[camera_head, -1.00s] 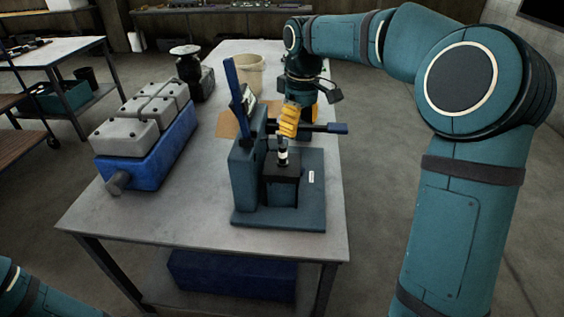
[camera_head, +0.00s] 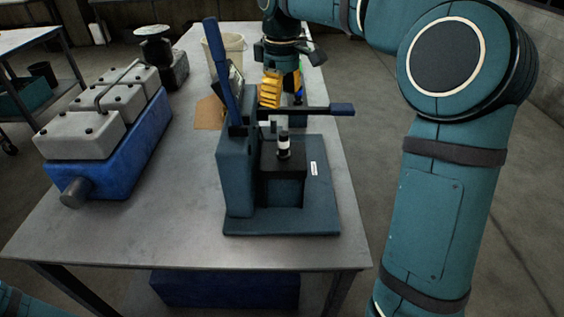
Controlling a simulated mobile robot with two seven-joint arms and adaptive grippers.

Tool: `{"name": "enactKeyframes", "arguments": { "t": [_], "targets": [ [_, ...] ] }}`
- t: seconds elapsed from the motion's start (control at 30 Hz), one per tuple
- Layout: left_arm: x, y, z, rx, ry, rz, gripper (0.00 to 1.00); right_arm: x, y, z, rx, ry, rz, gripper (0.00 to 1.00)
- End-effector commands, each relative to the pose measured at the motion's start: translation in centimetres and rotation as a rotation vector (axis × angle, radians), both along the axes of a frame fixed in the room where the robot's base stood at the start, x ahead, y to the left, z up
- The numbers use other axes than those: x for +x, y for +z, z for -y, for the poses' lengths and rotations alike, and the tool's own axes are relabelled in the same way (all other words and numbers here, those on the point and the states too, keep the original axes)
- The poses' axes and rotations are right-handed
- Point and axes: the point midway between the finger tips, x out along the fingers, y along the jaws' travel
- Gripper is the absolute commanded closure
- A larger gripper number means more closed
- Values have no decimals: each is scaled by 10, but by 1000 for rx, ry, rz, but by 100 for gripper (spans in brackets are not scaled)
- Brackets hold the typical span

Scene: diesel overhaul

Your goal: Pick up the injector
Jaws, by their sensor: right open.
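A small upright black cylinder with a white band, which looks like the injector (camera_head: 284,146), stands on the black block of the teal test stand (camera_head: 280,221). My right gripper (camera_head: 283,90) has yellow fingers and is open. It hangs behind the stand's horizontal lever, above and beyond the cylinder, and appears apart from it. The lever and the stand partly hide the fingers. My left gripper is out of view.
The lever's blue-ended bar (camera_head: 325,110) and a tall blue handle (camera_head: 217,55) rise by the stand. A blue and grey engine (camera_head: 125,150) lies left. A beige bucket (camera_head: 232,50) stands behind. The table's front (camera_head: 150,240) is clear.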

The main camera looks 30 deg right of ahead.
Motion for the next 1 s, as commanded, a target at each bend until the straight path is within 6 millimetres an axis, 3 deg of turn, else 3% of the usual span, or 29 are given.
{"name": "enactKeyframes", "arguments": {
  "t": [0.4, 0.77, 1.0],
  "targets": [
    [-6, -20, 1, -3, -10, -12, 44, 0, -71, 1, 0, -1, -2, 40],
    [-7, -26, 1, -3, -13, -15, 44, 0, -94, 3, 0, -1, -1, 40],
    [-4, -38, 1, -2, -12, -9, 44, 0, -128, 6, 0, 0, -2, 40]
  ]
}}
